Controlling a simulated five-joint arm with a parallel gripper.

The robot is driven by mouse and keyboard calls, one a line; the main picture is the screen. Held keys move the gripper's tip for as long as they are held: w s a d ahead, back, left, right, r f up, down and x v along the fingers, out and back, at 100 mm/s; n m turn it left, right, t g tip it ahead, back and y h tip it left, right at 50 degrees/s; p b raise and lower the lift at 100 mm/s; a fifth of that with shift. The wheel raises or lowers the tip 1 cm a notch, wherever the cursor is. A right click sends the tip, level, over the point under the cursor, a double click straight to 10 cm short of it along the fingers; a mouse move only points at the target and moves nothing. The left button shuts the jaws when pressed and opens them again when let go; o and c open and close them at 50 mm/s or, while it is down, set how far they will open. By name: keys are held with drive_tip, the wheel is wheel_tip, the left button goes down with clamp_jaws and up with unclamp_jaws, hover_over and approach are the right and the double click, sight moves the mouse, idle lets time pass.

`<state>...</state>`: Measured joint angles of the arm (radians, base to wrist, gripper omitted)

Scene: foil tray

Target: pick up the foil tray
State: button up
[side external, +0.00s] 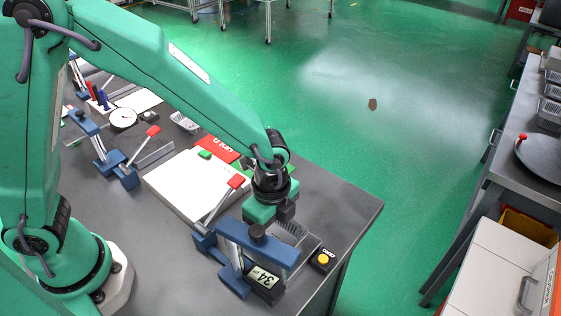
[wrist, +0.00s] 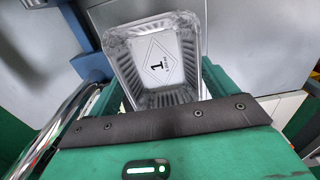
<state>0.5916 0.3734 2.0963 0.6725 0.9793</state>
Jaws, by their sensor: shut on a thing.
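The foil tray (wrist: 165,65) is silver with ribbed walls and a printed "1" in a diamond on its base. In the wrist view its near wall meets the dark front edge of my gripper (wrist: 165,108). In the side view the foil tray (side external: 291,230) shows partly, beneath and beside my gripper (side external: 284,213), close to the front right part of the bench. My gripper is shut on the foil tray. The fingertips and the gripped part of the wall are hidden. I cannot tell whether the tray touches the bench.
A blue clamp fixture (side external: 258,243) and a display reading 34 (side external: 265,279) stand close in front of my gripper. A yellow-button box (side external: 323,261) is at right. A white board (side external: 180,187) lies behind-left. Another foil-like tray (side external: 185,122) sits farther back. The bench edge is near.

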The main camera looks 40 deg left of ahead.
drive_tip(key=shift+r, duration=5.2)
wheel_tip(320, 180, up, 5)
hover_over(273, 234)
drive_tip(key=w+a, duration=1.1)
drive_tip(key=a, duration=0.2)
drive_tip(key=w+a, duration=0.3)
drive_tip(key=a, duration=0.7)
drive_tip(key=w+a, duration=0.2)
drive_tip(key=a, duration=0.8)
drive_tip(key=f, duration=1.1)
drive_tip(key=shift+w+a+f, duration=0.1)
drive_tip(key=shift+a+f, duration=0.05)
drive_tip(key=shift+a, duration=0.2)
drive_tip(key=shift+f, duration=0.1)
